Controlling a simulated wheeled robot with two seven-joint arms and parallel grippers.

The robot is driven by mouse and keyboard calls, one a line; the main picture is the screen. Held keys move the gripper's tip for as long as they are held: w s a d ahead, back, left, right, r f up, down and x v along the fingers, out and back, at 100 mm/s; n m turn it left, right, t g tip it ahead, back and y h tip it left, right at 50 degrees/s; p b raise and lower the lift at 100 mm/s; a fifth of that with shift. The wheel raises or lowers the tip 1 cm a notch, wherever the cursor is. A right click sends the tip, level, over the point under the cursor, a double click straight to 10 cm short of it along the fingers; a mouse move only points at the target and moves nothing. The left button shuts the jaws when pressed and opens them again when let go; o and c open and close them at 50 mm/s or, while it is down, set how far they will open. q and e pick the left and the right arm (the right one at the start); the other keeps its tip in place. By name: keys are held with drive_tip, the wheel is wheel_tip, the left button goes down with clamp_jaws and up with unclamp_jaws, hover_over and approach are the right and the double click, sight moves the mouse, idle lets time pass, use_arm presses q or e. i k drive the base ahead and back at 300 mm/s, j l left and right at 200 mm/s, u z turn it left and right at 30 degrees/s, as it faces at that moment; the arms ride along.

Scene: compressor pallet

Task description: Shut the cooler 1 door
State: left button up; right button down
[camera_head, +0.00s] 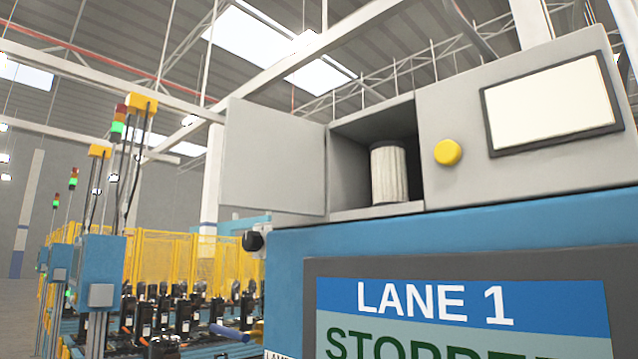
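A grey door panel (270,160) stands open, swung out to the left of a grey cabinet (440,175) on top of a blue machine. Its hinge side appears to be at the left edge of the opening. The open compartment (352,155) holds a pale ribbed cylinder (390,172) standing upright. No label on the door is visible, so I cannot read whether it is cooler 1; the screen below reads LANE 1. Neither of my grippers is in view.
Right of the opening are a yellow round button (447,152) and a blank pale panel (552,105). The LANE 1 screen (460,325) is on the blue machine front (290,270). Several dark units stand on a line at lower left, before a yellow fence (165,258).

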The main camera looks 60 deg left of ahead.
sight(272, 160)
drive_tip(key=k+j, duration=0.1)
drive_tip(key=j, duration=0.3)
drive_tip(key=j+z, duration=0.15)
drive_tip(key=j, duration=0.25)
drive_tip(key=k+j, duration=0.2)
drive_tip(key=j, duration=0.15)
drive_tip(key=k+j+z, duration=0.1)
drive_tip(key=j, duration=0.3)
drive_tip(key=k+j, duration=0.1)
drive_tip(key=j, duration=0.25)
drive_tip(key=k+j+z, duration=0.15)
drive_tip(key=j, duration=0.25)
drive_tip(key=k+j, duration=0.1)
drive_tip(key=j, duration=0.15)
drive_tip(key=k+j, duration=0.1)
drive_tip(key=j+u, duration=0.05)
drive_tip(key=j, duration=0.05)
